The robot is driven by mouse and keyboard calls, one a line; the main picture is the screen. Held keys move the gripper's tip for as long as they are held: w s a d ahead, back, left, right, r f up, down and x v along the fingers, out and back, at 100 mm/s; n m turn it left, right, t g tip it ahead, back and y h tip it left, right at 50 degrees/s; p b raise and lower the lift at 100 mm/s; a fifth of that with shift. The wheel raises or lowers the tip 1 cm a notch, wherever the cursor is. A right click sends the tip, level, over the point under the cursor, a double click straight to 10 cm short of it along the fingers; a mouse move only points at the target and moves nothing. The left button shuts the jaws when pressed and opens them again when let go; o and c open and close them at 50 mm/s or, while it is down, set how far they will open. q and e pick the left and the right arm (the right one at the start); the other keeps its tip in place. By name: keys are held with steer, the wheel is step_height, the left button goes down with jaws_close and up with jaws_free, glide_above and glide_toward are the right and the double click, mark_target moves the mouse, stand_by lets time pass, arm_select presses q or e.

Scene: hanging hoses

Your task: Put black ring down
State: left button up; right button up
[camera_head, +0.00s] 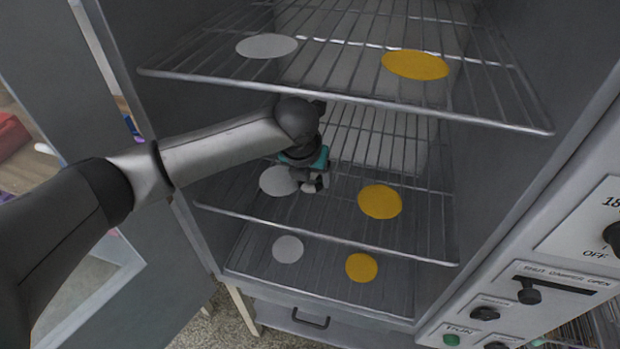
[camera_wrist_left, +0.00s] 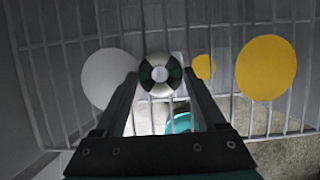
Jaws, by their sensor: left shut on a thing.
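My left gripper (camera_head: 317,182) reaches into the open cabinet, just above the middle wire shelf (camera_head: 330,225), near a white disc (camera_head: 277,181) and left of a yellow disc (camera_head: 380,202). In the left wrist view, it is shut on a small round ring with dark and light segments (camera_wrist_left: 147,72), held between the fingertips. The wire shelf shows behind the ring there, with the white disc (camera_wrist_left: 109,78) to its left and the yellow disc (camera_wrist_left: 265,67) to its right. I cannot tell whether the ring touches the shelf. My right gripper is not in view.
An upper wire shelf (camera_head: 345,92) with a white and a yellow disc lies above my wrist. A lower shelf holds another white disc (camera_head: 287,249) and yellow disc (camera_head: 361,267). The control panel (camera_head: 560,285) stands right. The middle shelf is otherwise clear.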

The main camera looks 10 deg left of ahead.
arm_select(q)
steer(key=o, duration=1.3)
steer(key=shift+f, duration=0.15)
steer(key=shift+s+r, duration=0.1)
steer(key=shift+r, duration=0.35)
steer(key=s, duration=1.2)
steer(key=shift+s+a+r, duration=0.15)
steer(key=shift+a+r, duration=0.1)
